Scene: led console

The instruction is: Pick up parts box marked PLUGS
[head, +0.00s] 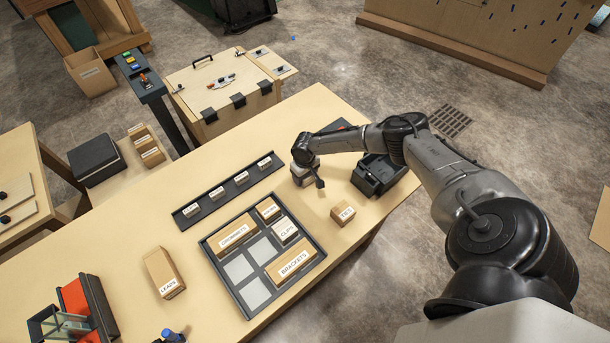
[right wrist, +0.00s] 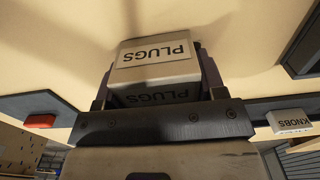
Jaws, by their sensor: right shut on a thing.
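The parts box marked PLUGS (right wrist: 157,62) is between the fingers of my right gripper (right wrist: 155,90) in the right wrist view, its label upside down in the picture. In the head view, my right gripper (head: 307,166) is at the far side of the table, shut on the small pale box (head: 299,172). It is right of the dark label strip and beyond the tray. I cannot tell whether the box touches the table. My left gripper is not in view.
The TIES box (head: 342,213) and LEADS box (head: 163,273) stand loose. A black bin (head: 378,174) is near my right arm.

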